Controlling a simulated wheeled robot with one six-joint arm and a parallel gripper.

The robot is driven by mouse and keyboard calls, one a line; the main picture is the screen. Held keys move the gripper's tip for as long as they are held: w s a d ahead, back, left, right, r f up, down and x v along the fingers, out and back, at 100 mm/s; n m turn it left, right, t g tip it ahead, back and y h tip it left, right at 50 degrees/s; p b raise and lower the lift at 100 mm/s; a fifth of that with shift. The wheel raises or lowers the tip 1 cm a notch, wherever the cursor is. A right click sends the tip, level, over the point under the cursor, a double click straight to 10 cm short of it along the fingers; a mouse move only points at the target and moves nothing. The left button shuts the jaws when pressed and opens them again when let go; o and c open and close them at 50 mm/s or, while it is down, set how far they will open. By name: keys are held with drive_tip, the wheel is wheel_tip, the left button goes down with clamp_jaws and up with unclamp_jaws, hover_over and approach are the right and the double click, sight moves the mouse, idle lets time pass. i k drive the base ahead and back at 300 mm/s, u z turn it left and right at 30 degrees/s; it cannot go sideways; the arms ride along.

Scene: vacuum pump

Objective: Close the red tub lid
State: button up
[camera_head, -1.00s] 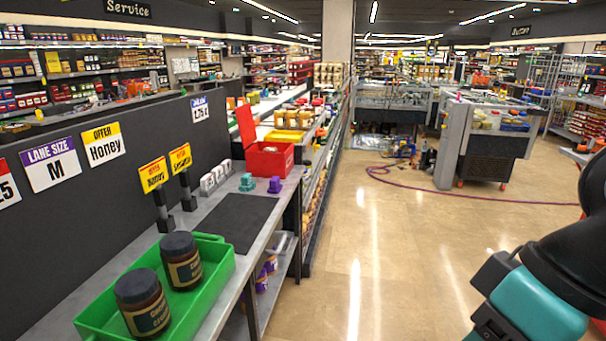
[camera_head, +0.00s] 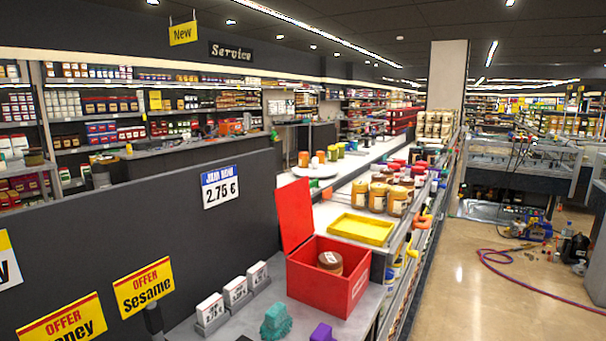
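The red tub (camera_head: 336,280) stands on the grey counter in the lower middle of the head view. Its red lid (camera_head: 294,213) is open and stands upright, leaning slightly back, on the tub's left side. A brown jar with a pale top (camera_head: 330,262) sits inside the tub. My gripper and arm are not in view now.
White price blocks (camera_head: 236,289) stand left of the tub. A teal object (camera_head: 276,322) and a purple object (camera_head: 322,332) lie in front. A yellow tray (camera_head: 361,229) and several jars (camera_head: 389,194) are behind. A hose (camera_head: 520,270) lies on the open floor at right.

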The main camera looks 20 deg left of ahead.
sight(293, 199)
drive_tip(key=i, duration=2.2)
drive_tip(key=u, duration=3.2)
